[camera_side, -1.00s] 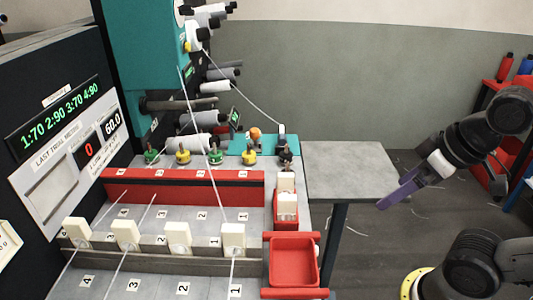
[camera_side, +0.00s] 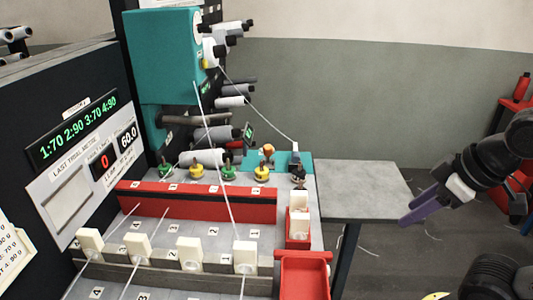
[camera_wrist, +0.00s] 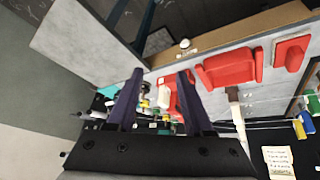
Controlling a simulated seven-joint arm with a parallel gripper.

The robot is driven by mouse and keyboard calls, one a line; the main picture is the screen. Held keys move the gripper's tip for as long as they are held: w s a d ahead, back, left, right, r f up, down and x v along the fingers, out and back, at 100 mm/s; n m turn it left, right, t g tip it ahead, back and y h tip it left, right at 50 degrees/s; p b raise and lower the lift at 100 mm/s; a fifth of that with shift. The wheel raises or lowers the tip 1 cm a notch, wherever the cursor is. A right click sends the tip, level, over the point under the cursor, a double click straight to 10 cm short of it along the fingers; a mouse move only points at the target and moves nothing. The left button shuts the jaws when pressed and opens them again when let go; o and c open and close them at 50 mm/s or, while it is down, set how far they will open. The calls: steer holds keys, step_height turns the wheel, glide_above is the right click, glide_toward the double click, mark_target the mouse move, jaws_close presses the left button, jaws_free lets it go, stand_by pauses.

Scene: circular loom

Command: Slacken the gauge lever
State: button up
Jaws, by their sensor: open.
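In the side view, a teal plate (camera_side: 306,158) at the back of the bench carries an orange knob (camera_side: 268,149) and a small upright post (camera_side: 294,147) where a white thread ends. A small dark display with green digits (camera_side: 249,132) stands behind it. I cannot tell for certain which part is the gauge lever, or its position. My gripper (camera_side: 406,208), with purple fingers, is open and empty, right of the bench near the grey side table's right end, well apart from the plate. In the wrist view, its fingers (camera_wrist: 160,74) are spread, with the bench parts beyond them.
A grey side table (camera_side: 365,190) lies between my gripper and the bench. Yellow and green knobs (camera_side: 229,172), a red rail (camera_side: 195,201), white blocks (camera_side: 245,256) with threads, and a red tray (camera_side: 304,278) occupy the bench. Grey spools (camera_side: 236,101) stick out behind.

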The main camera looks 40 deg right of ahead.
steer(key=r+n, duration=0.1)
steer(key=w+d+r+n, duration=0.1)
steer(key=w+r+n+h, duration=0.1)
steer(key=shift+w+d+r+n+t, duration=0.15)
steer(key=shift+d+r+n+t, duration=0.2)
steer(key=shift+d+n+t, duration=0.05)
steer(key=c, duration=0.5)
steer(key=w+r+n, duration=0.1)
steer(key=w+d+r+n+h, duration=0.1)
steer(key=w+n, duration=0.1)
steer(key=w+r+n, duration=0.1)
steer(key=w+r, duration=0.1)
steer(key=shift+d, duration=0.4)
jaws_close()
steer(key=w+r+n+h, duration=0.25)
steer(key=w+n, duration=0.95)
steer(key=w, duration=1.1)
steer(key=w+a+f+n, duration=0.1)
steer(key=w+a+f, duration=0.2)
steer(key=f, duration=0.3)
steer(key=w+a+f+n+g+h, duration=0.1)
steer(key=w+a+f+n, duration=0.1)
steer(key=w+a+f, duration=0.2)
step_height(320, 180, down, 2)
steer(key=shift+w+f, duration=0.1)
steer(key=shift+w, duration=0.7)
steer(key=shift+d, duration=0.1)
